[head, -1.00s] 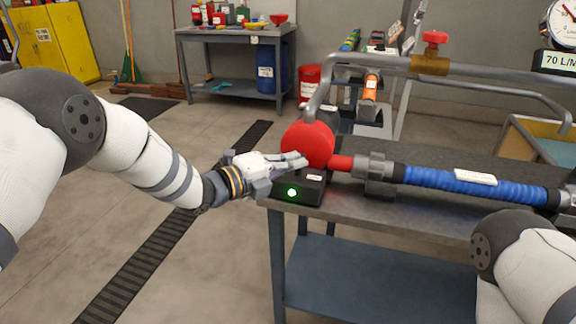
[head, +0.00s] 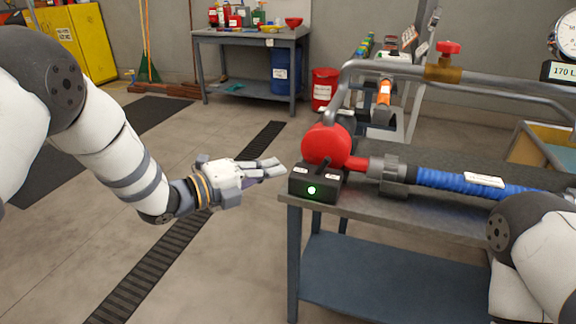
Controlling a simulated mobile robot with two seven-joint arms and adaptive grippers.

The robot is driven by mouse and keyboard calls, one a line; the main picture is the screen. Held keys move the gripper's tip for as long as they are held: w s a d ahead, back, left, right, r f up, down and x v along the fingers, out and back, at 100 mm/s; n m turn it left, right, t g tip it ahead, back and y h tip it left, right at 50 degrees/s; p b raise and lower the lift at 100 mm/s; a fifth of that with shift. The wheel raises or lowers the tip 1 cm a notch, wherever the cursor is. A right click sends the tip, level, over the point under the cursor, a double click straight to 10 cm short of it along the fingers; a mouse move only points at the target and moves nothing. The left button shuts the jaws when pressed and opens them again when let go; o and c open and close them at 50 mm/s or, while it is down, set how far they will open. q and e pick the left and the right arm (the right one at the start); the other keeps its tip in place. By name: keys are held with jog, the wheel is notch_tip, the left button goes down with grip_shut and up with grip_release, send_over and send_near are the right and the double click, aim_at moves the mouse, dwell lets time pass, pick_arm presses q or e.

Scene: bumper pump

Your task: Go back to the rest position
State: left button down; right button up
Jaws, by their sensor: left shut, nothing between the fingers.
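My left gripper (head: 274,166) is shut and empty. It hangs over the floor just left of the bench corner, apart from the pump. The red round pump (head: 326,143) stands on the bench top, joined to a grey fitting and a blue hose (head: 452,182). A black switch box (head: 316,185) with a lit green light sits at the bench's left edge. My right arm (head: 535,232) shows at the lower right; its gripper is out of view.
The pump bench (head: 430,200) fills the right side, with a grey pipe (head: 385,68) and red-handled valve (head: 448,48) above it. A dial gauge reads partly at the upper right. A second bench (head: 250,38), blue barrel (head: 285,72) and red bin (head: 324,88) stand behind. Floor at left is clear.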

pick_arm(q)
jog(key=shift+s+a, duration=0.35)
jog(key=s+a+f+n+g+y, duration=0.2)
jog(key=s+a+f+n+y, duration=0.2)
jog(key=s+f+n, duration=0.6)
jog(key=s+a+f+n+g+y, duration=0.2)
jog(key=s+a+f+n+y, duration=0.15)
jog(key=s+f+n, duration=0.7)
jog(key=s+a+f+n+g+y, duration=0.1)
jog(key=s+a+f+n+g, duration=0.1)
jog(key=s, duration=0.8)
jog(key=s+a+f+n+g+y, duration=0.1)
jog(key=s+n+g, duration=0.3)
jog(key=s, duration=0.6)
jog(key=s+a+f+n+g+y, duration=0.2)
jog(key=s+a+n+g+y, duration=0.1)
jog(key=s, duration=0.6)
jog(key=shift+s+f+n+g+p, duration=0.35)
jog(key=shift+s+n+g, duration=0.05)
jog(key=shift+n, duration=0.05)
